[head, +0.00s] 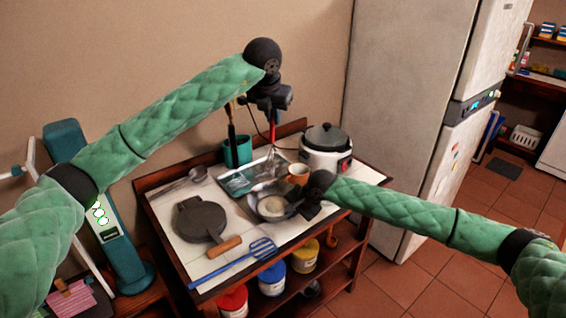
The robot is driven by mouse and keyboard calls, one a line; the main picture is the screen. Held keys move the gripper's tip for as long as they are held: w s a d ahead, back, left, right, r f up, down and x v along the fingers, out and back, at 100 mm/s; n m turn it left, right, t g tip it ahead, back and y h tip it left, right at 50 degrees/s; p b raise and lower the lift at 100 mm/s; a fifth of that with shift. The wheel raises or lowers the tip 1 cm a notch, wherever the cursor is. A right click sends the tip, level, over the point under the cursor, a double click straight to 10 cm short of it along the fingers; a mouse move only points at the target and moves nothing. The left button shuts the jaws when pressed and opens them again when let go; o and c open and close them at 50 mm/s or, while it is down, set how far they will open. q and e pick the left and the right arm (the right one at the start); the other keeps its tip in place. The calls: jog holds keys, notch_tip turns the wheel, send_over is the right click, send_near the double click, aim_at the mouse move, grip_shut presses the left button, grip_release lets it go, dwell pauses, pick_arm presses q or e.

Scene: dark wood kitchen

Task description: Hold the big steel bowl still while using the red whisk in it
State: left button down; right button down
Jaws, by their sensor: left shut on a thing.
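The big steel bowl (259,208) sits on the white worktop, right of the middle, with something pale inside it. My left gripper (272,112) is shut on the red whisk (272,132) and holds it upright by its red handle. The whisk's wire end appears above and behind the bowl; its exact height is hard to tell. My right gripper (308,209) is at the bowl's right rim. Its fingers are dark and partly hidden by the wrist, so I cannot tell if they are open, shut or touching the rim.
Jars fill the shelf below.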

aim_at(273, 155)
pick_arm(q)
jog(key=shift+f, duration=6.55)
jog(key=shift+w+a, duration=0.15)
